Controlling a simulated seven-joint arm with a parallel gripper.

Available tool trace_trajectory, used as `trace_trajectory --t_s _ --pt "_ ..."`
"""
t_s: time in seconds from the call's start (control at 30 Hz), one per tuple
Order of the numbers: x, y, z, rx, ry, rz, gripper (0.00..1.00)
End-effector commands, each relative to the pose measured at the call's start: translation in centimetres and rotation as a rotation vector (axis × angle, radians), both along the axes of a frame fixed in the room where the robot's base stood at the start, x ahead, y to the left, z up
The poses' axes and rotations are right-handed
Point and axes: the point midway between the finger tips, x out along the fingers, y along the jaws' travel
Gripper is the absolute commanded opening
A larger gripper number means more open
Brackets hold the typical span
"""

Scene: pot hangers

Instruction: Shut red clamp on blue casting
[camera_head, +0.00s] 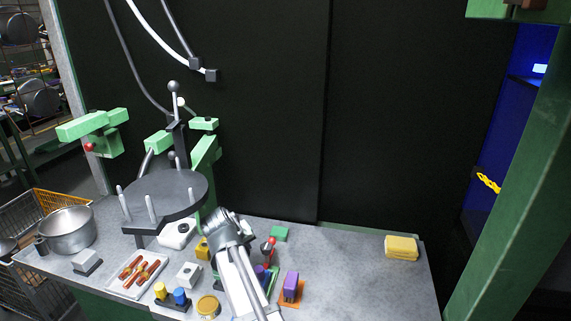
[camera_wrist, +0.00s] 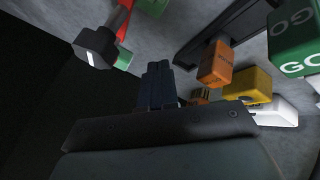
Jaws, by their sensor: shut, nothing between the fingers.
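The red clamp (camera_head: 271,243) stands just right of my arm in the head view, its red lever near upright beside a dark knob. In the wrist view a red bar (camera_wrist: 118,18) with a dark blocky end at upper left looks like part of it. A small blue-purple piece (camera_head: 261,271), possibly the blue casting, shows below the clamp, partly behind my arm. My gripper (camera_wrist: 158,82) is shut and empty, with the red bar to its upper left and apart from it. In the head view its fingertips are hidden by my arm.
A purple block on an orange base (camera_head: 291,286) stands right of the clamp. Yellow and blue pegs (camera_head: 179,297), a sausage tray (camera_head: 138,274) and a pot (camera_head: 68,230) are left. A round pegged stand (camera_head: 165,194) rises behind. The right bench is clear except a yellow sponge (camera_head: 401,247).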

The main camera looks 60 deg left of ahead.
Motion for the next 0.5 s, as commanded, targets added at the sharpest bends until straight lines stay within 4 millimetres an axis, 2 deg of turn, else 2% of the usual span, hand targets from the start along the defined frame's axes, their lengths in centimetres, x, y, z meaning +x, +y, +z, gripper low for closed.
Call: trace_trajectory --t_s 0.47,0.5 --pt "-1.1 -2.0 0.0 0.001 0.001 0.327 0.00" --pt "-1.7 -2.1 0.1 0.001 0.000 0.332 0.00"
